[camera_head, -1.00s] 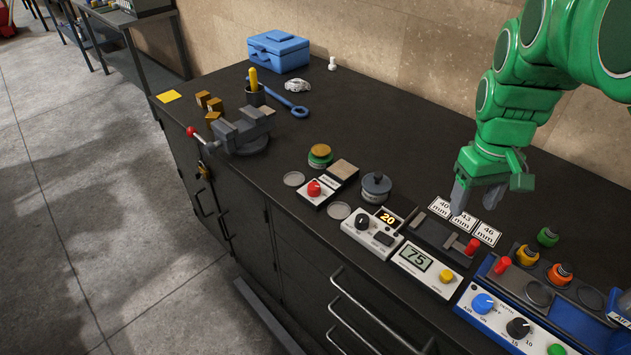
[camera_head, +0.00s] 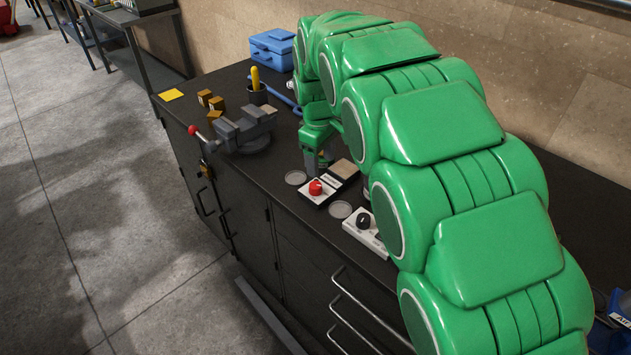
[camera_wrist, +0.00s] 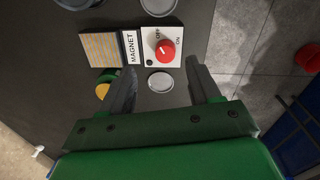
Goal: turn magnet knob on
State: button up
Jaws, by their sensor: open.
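The red magnet knob (camera_head: 315,187) sits on a small white panel beside a tan plate on the bench. In the wrist view the knob (camera_wrist: 165,50) has a white pointer mark toward OFF, with OFF and ON printed beside it and a MAGNET label (camera_wrist: 131,47) next to the panel. My gripper (camera_wrist: 165,78) is open and empty, with its two fingers apart and the knob ahead of the gap between them. In the head view my gripper (camera_head: 318,165) is low behind the knob, partly hidden by my arm.
A flat grey disc (camera_wrist: 160,82) lies between my fingertips in the wrist view. A yellow-topped green part (camera_wrist: 103,90) is close to one finger. A vise (camera_head: 245,130) stands left of the knob. A white panel with a black knob (camera_head: 363,220) is to the right.

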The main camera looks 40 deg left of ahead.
aim_at(316, 185)
jog(key=shift+s+a+f, duration=0.35)
jog(key=shift+s+a, duration=0.05)
jog(key=shift+a, duration=0.3)
jog(key=shift+w+f, duration=0.15)
jog(key=shift+f, duration=1.75)
jog(key=shift+w+f, duration=0.1)
jog(key=shift+f, duration=1.8)
jog(key=c, duration=1)
jog(key=shift+c, duration=0.2)
